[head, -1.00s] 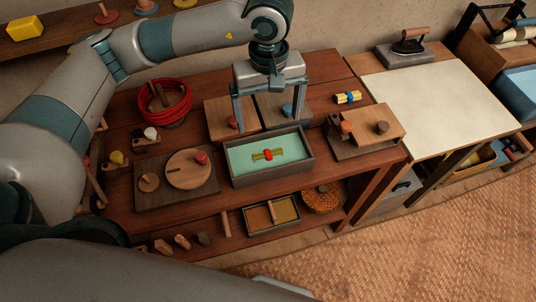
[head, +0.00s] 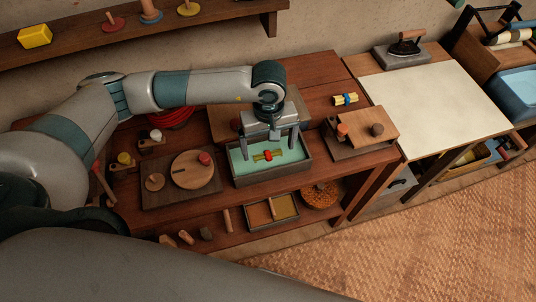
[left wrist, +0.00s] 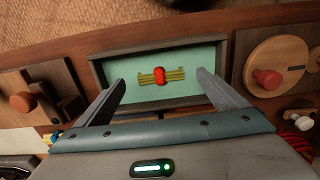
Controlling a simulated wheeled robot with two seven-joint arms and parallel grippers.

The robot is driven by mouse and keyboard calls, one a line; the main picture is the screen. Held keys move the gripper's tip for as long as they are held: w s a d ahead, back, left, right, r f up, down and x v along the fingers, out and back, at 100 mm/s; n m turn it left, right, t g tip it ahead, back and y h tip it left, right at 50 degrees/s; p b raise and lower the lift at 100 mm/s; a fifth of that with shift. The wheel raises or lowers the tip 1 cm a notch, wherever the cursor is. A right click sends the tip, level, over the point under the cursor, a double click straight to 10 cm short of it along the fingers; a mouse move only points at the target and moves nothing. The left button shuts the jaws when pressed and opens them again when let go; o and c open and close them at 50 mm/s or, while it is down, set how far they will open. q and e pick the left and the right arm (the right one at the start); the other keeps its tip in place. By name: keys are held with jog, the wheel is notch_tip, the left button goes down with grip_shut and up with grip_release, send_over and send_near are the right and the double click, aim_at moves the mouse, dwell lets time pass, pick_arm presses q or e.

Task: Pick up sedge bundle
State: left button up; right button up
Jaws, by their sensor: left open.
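A small greenish-yellow sedge bundle (head: 277,154) with a red tie lies in a dark-rimmed tray (head: 274,177) with a pale green floor. It also shows in the left wrist view (left wrist: 175,76), lying crosswise between my fingers. My left gripper (head: 269,147) is open above the tray, its fingers pointing down on either side of the bundle. Neither finger appears to touch it. A second, yellow bundle with a blue tie (head: 345,99) lies on the table at the back right. My right gripper does not show.
A round-lidded board (head: 187,171) with knobs stands left of the tray. A wooden block with knobs (head: 366,132) stands to its right. A red coil (head: 177,118) is behind my arm. A cream-topped table (head: 425,85) is at the right.

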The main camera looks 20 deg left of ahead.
aim_at(268, 154)
pick_arm(q)
jog(key=shift+w+a+f+p, duration=0.1)
jog(key=shift+f+p, duration=0.35)
jog(key=shift+p, duration=0.15)
jog(key=f, duration=0.1)
jog(key=f+p, duration=0.2)
jog(key=shift+w+a+f, duration=0.1)
jog(key=shift+w+f, duration=0.2)
jog(key=shift+f, duration=0.35)
jog(key=shift+c, duration=0.7)
jog(key=c, duration=1.1)
jog(key=shift+r, duration=0.2)
